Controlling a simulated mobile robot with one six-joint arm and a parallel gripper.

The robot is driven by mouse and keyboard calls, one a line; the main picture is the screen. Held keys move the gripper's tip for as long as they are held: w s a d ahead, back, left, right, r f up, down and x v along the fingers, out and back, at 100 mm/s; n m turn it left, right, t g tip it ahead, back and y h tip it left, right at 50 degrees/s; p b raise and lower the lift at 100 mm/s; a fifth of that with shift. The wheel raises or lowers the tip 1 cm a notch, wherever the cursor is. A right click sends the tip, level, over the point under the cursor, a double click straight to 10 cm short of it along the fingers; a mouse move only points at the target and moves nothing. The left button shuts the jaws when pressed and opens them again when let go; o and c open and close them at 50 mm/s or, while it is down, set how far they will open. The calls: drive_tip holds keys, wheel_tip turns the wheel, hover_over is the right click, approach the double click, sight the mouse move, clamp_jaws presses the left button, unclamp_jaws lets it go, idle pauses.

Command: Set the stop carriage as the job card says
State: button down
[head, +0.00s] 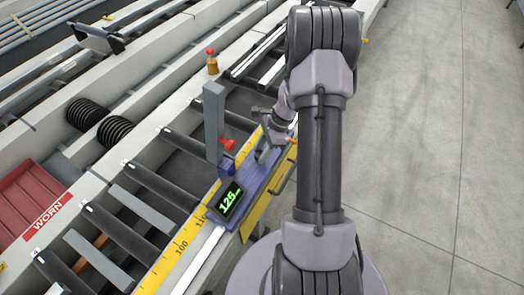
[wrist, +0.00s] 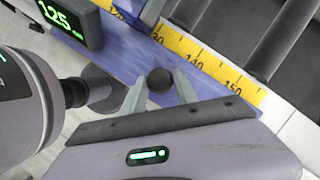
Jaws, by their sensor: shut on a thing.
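The blue stop carriage (head: 262,172) sits on the rail beside the yellow scale (head: 181,247). Its display (head: 230,198) reads 125 in green, and reads 125 in the wrist view (wrist: 60,17) too. A grey upright stop arm (head: 213,122) with a red knob (head: 228,144) stands at the carriage. My gripper (wrist: 161,88) is shut on a black ball knob (wrist: 159,78) over the blue carriage plate (wrist: 125,52). In the head view my gripper (head: 268,150) is partly hidden by my arm. No job card text is readable.
Dark rollers (head: 150,188) cross the table left of the scale. A red tray marked WORN (head: 35,200) and black discs (head: 115,130) lie further left. Open grey floor (head: 430,130) lies to the right.

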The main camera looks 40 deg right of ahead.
drive_tip(key=c, duration=1)
unclamp_jaws()
drive_tip(key=shift+a, duration=0.1)
drive_tip(key=shift+o, duration=0.2)
drive_tip(key=p+v, duration=0.4)
drive_tip(key=v, duration=1.3)
drive_tip(key=shift+r+p, duration=0.2)
drive_tip(key=shift+p, duration=0.2)
